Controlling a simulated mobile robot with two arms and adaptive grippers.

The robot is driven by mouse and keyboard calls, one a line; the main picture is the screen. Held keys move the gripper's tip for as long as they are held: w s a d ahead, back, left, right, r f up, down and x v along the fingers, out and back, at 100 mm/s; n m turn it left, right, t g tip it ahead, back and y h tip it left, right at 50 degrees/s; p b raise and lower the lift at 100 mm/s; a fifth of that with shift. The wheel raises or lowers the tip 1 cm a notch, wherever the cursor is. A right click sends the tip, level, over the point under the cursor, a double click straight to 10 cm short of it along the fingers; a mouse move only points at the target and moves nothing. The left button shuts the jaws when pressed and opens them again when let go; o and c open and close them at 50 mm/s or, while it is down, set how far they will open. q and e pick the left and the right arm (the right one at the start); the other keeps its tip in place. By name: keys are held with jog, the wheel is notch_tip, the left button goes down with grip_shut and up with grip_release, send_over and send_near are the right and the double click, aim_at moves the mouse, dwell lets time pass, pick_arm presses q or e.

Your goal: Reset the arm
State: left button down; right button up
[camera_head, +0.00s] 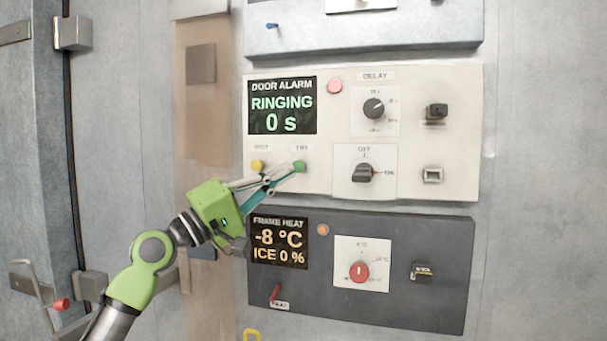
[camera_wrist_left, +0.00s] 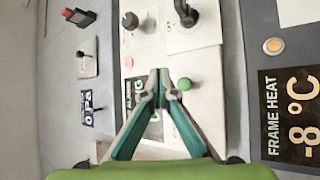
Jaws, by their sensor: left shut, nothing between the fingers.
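My left arm (camera_head: 131,285) comes in from the lower left, with a green gripper body (camera_head: 209,205). My left gripper (camera_head: 288,172) reaches up to the right in front of the white door alarm panel (camera_head: 460,90), with its fingertips close to the green TRY button (camera_head: 299,166). In the left wrist view the fingers (camera_wrist_left: 160,76) meet at the tips, with nothing between them, and the green button (camera_wrist_left: 184,84) shows just right of them. I cannot tell whether the fingertips touch the panel. My right gripper is out of view.
The alarm screen (camera_head: 282,106) reads RINGING, 0 s. A yellow button (camera_head: 258,166), a pink-red lamp (camera_head: 335,86) and knobs are nearby. Below is the dark frame heat panel (camera_head: 390,230). At left are a metal door (camera_head: 30,150) and a red-tipped handle (camera_head: 61,304).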

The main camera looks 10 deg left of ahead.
pick_arm(q)
jog(key=s+d+f+m+g+y, duration=0.2)
jog(key=d+f, duration=0.1)
jog(key=f, duration=1)
jog(key=s+d+f+m+g+y, duration=0.2)
jog(key=d+f, duration=0.2)
jog(key=f, duration=1)
jog(key=s+d+f+m+g+y, duration=0.1)
jog(key=s+d+f+g+y, duration=0.15)
jog(key=f, duration=1.05)
jog(key=s+a+f+m+g+y, duration=0.2)
jog(key=s+f+g+y, duration=0.15)
jog(key=s+f, duration=1.4)
jog(key=s+a+f+m+g+y, duration=0.1)
jog(key=s+a+f+g+y, duration=0.2)
jog(key=s, duration=0.5)
jog(key=s+a+f+g+y, duration=0.1)
jog(key=s+a+f+y, duration=0.1)
jog(key=s+a+f, duration=0.4)
notch_tip(320, 180, down, 26)
jog(key=s+d+b, duration=0.2)
jog(key=s, duration=0.1)
jog(key=s+a+f+g, duration=0.1)
jog(key=s+f, duration=0.7)
jog(key=f, duration=0.1)
jog(key=s+a+f+g+b, duration=0.1)
jog(key=s+a+f, duration=0.1)
jog(key=s+f, duration=0.7)
jog(key=shift+a+f, duration=0.25)
